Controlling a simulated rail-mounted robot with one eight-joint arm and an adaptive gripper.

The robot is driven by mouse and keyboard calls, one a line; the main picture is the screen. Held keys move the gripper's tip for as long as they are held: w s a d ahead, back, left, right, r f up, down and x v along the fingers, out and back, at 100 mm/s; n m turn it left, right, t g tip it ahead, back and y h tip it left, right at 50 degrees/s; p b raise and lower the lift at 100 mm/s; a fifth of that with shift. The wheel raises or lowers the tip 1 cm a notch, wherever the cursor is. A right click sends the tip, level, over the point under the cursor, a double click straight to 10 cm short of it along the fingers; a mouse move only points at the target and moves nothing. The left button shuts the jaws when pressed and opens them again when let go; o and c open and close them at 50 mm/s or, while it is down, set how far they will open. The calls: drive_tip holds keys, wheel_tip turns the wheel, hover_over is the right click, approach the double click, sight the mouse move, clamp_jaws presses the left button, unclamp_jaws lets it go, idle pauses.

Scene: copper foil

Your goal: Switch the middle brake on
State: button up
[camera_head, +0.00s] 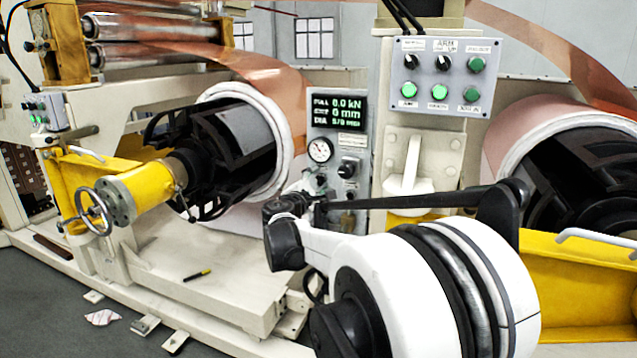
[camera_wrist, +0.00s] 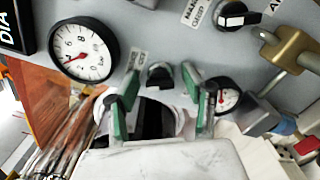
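The grey middle panel (camera_head: 336,112) carries a lit display (camera_head: 339,111), a round dial gauge (camera_head: 320,150) and a black selector knob (camera_head: 349,167). In the wrist view a small black rotary knob (camera_wrist: 160,74) sits beside a tilted white label, whose text I cannot read. My gripper (camera_wrist: 160,82) is open, with its green-padded fingers on either side of this knob. I cannot tell whether the fingers touch it. In the head view my wrist covers the panel's lower left, and the fingertips are hard to make out.
The larger gauge (camera_wrist: 83,51) is left of my fingers; a small gauge (camera_wrist: 228,98) is close on the right. A brass padlock (camera_wrist: 290,48) is at upper right. A button box (camera_head: 441,75) is above right in the head view. A copper-wrapped reel (camera_head: 245,140) stands left.

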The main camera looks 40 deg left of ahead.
drive_tip(key=v, duration=1.2)
idle(0.4)
